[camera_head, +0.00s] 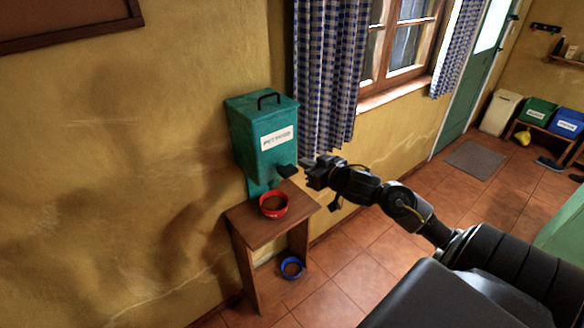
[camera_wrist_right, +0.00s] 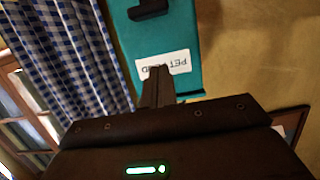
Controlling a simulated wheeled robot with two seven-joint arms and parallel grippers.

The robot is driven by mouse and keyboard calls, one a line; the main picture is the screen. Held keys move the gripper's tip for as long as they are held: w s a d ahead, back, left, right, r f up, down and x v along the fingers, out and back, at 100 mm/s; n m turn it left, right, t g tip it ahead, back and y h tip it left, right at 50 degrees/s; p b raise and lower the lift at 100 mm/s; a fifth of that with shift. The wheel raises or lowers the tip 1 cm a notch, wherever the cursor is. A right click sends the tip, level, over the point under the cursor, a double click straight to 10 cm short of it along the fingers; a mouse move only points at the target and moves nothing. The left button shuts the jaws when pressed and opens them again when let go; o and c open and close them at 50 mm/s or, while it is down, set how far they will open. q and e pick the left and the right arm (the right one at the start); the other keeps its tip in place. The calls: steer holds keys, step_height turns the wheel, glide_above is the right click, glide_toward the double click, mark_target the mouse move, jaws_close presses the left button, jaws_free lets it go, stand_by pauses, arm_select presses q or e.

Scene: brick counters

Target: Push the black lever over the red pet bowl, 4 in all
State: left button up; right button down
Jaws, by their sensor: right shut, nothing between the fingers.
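A teal pet food dispenser (camera_head: 262,140) with a white label and a black top handle is on the yellow wall. Its black lever (camera_head: 287,171) sticks out at the lower front, above the red pet bowl (camera_head: 273,205). The bowl holds brown food and sits on a small wooden table (camera_head: 245,228). My right gripper (camera_head: 308,170) is shut and empty, just right of the lever; I cannot tell whether they touch. In the right wrist view the shut fingers (camera_wrist_right: 157,88) point at the dispenser's label (camera_wrist_right: 163,66), and the lever is not clearly seen. My left gripper is not in view.
A blue bowl (camera_head: 292,268) with brown contents sits low between the table's legs. A checked curtain (camera_head: 328,75) hangs right of the dispenser, by a window. Bins (camera_head: 539,111) stand at the far right. Tiled floor is open in front of the table.

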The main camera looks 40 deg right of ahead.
steer(key=p, duration=0.1)
glide_above(292, 173)
steer(key=shift+w+f, duration=0.1)
steer(key=shift+f, duration=0.6)
step_height(292, 173, down, 3)
steer(key=shift+r+p, duration=0.1)
steer(key=shift+p, duration=0.3)
steer(key=shift+a+f, duration=0.1)
steer(key=shift+f, duration=0.65)
step_height(292, 173, down, 4)
steer(key=shift+r+b, duration=0.15)
steer(key=shift+b, duration=0.55)
